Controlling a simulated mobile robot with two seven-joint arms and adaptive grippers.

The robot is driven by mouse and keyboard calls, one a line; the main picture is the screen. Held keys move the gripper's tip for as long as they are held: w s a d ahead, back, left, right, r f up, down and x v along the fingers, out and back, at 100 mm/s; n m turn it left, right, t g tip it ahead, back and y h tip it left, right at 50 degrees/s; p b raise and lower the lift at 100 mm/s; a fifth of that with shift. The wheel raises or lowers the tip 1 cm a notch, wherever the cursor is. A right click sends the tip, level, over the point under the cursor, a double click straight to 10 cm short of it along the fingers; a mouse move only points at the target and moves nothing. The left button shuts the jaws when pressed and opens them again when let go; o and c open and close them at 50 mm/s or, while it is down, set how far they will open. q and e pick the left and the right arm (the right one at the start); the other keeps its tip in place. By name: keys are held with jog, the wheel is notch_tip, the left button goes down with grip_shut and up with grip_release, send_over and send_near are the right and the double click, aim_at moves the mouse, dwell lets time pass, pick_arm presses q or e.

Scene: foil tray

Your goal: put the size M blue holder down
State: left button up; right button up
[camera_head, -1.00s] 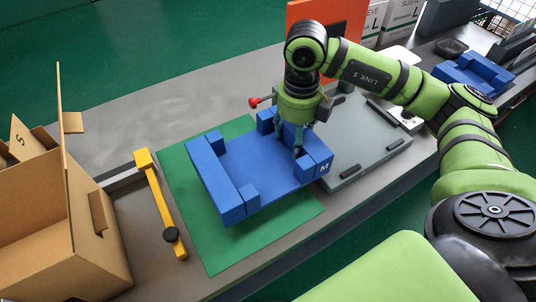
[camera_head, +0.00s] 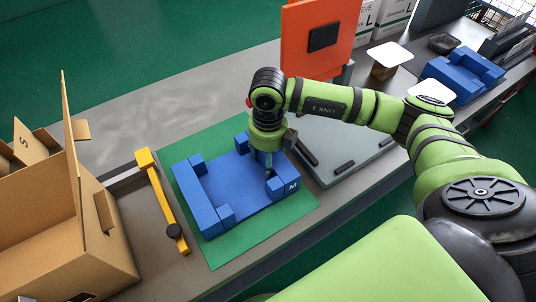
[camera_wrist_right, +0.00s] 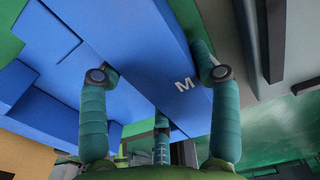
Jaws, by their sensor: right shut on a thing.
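The size M blue holder (camera_head: 228,186) is over the green mat (camera_head: 222,251), with its "M" mark at the near right corner. It looks level and low; I cannot tell whether it rests on the mat or hangs just above it. My right gripper (camera_head: 268,168) comes down from above and is shut on the holder's right wall. In the right wrist view, the fingers of the gripper (camera_wrist_right: 158,76) straddle the blue wall (camera_wrist_right: 143,40) beside the "M". My left gripper is out of view.
A yellow bar (camera_head: 161,196) with a black knob stands left of the mat, and an open cardboard box (camera_head: 105,255) beyond it. A grey plate (camera_head: 365,163) lies to the right. An orange panel (camera_head: 302,62) stands behind. Another blue holder (camera_head: 462,72) sits far right.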

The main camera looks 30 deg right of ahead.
jog(key=shift+f, duration=0.1)
jog(key=o, duration=1.6)
jog(key=shift+o, duration=0.2)
jog(key=shift+r, duration=0.5)
notch_tip(320, 180, up, 11)
jog(key=b, duration=0.2)
jog(key=shift+f+b, duration=0.15)
jog(key=shift+b, duration=0.2)
jog(key=shift+r, duration=0.35)
